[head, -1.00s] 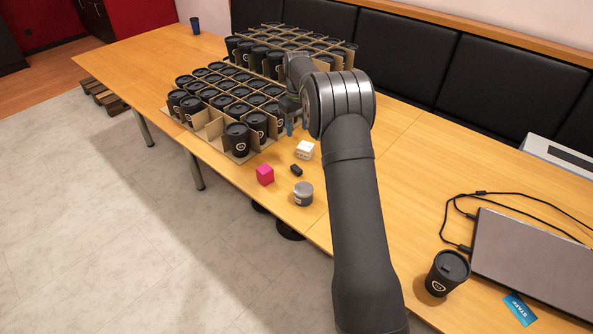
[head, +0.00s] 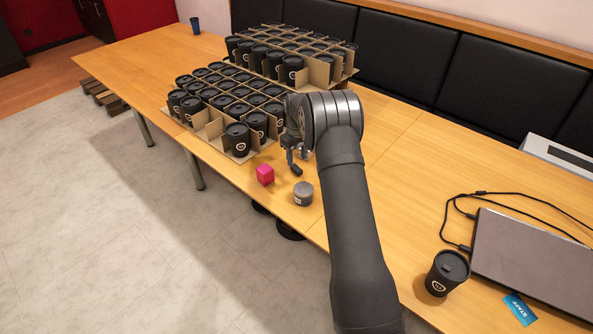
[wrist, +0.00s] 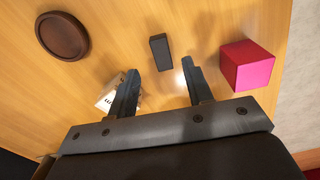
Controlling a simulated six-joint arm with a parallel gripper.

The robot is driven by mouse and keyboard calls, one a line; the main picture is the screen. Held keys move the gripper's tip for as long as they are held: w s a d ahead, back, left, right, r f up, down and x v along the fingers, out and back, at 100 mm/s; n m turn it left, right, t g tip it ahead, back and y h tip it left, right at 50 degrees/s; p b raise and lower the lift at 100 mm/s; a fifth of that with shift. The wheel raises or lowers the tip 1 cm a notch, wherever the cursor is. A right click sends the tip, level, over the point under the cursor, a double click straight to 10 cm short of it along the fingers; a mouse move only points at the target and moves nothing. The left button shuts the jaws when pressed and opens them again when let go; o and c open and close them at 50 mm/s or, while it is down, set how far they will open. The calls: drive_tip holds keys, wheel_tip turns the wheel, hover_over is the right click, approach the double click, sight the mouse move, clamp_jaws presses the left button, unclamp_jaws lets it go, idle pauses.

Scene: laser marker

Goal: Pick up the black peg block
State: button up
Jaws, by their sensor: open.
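The black peg block (head: 297,171) is a small dark oblong lying on the wooden table, between the pink cube and my gripper in the head view. In the wrist view the black peg block (wrist: 160,52) lies just beyond the fingertips, roughly midway between their lines. My gripper (head: 296,157) is over the table close to the block. In the wrist view my gripper (wrist: 160,68) has its two fingers spread apart, with nothing between them.
A white block (wrist: 112,96) is partly behind a finger. Cup trays (head: 203,138) stand at the back left.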

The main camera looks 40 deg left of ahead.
sight(296, 168)
wheel_tip(296, 168, down, 5)
drive_tip(key=shift+s+r, duration=0.15)
drive_tip(key=shift+r, duration=0.05)
drive_tip(key=c, duration=1)
clamp_jaws()
drive_tip(key=shift+r, duration=0.15)
